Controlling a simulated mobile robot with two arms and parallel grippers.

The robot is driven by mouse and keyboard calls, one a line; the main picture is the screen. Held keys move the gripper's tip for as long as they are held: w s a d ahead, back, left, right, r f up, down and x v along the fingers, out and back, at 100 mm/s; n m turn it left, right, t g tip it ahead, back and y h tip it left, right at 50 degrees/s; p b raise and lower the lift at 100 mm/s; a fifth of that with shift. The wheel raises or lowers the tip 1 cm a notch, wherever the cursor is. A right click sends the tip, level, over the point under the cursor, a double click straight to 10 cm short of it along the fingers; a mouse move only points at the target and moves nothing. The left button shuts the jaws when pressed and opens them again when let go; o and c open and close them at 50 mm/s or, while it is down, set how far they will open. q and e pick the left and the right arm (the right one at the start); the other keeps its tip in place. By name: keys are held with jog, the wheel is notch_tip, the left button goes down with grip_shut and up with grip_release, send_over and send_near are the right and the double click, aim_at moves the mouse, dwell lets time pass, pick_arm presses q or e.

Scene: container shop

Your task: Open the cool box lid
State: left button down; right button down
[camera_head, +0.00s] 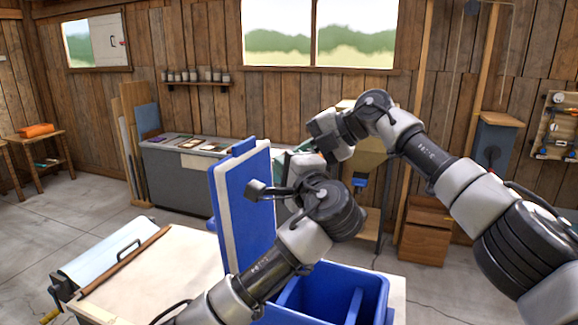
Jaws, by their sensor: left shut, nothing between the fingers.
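The blue cool box (378,290) stands open on the bench in the lower middle, with a divider inside. Its blue lid (226,212) stands about upright at the box's left, its pale-edged face turned partly toward me. My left gripper (257,190) is shut and empty, in front of the lid's right part; I cannot tell whether it touches the lid. My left forearm hides part of the box and the lid's lower edge. My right gripper (318,146) is raised beyond the box, right of the lid; its fingers are too unclear to read.
The pale bench top (135,275) is mostly clear left of the box, with a metal piece with a handle (112,262) at its left edge. A grey counter (178,178) with flat items stands behind. A wooden drawer cabinet (425,230) stands behind right.

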jog(key=c, duration=1.2)
grip_release()
jog(key=shift+d, duration=0.15)
jog(key=shift+o, duration=0.2)
